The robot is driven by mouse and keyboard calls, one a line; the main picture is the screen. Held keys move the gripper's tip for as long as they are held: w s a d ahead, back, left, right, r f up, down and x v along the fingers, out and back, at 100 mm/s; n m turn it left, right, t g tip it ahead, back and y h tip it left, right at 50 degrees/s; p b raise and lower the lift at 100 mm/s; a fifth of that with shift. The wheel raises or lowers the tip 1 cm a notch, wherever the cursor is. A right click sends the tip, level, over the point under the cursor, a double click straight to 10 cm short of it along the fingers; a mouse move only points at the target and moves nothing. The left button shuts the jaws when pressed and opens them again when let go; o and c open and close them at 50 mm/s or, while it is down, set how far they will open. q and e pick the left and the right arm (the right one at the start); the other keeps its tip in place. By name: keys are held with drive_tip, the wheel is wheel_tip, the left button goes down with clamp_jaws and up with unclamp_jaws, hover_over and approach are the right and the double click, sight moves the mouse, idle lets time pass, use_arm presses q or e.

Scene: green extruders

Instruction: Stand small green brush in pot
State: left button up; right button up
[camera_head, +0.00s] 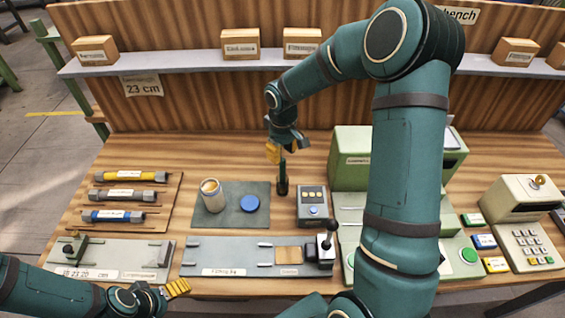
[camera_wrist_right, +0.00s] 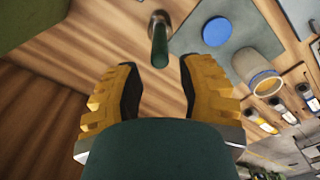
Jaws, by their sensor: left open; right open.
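The small green brush (camera_head: 282,176) stands upright on the table, right of the grey mat; its lower end looks dark. In the right wrist view the green brush (camera_wrist_right: 159,46) shows ahead of and between the open fingertips, apart from both. My right gripper (camera_head: 279,151) is open, pointing down at the brush's upper part. The pale pot (camera_head: 213,200) stands open on the mat, left of the brush; it also shows in the right wrist view (camera_wrist_right: 256,67). My left gripper (camera_head: 177,288) is open and empty at the lower left, by the table's front edge.
A blue disc (camera_head: 250,203) lies beside the pot on the grey mat (camera_head: 232,186). A grey button box (camera_head: 312,207) stands close right of the brush. A green box (camera_head: 350,145) is behind it. Tubes lie on a board (camera_head: 165,215) at left. A shelf (camera_head: 190,63) runs behind.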

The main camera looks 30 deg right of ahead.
drive_tip(key=shift+r, duration=2.35)
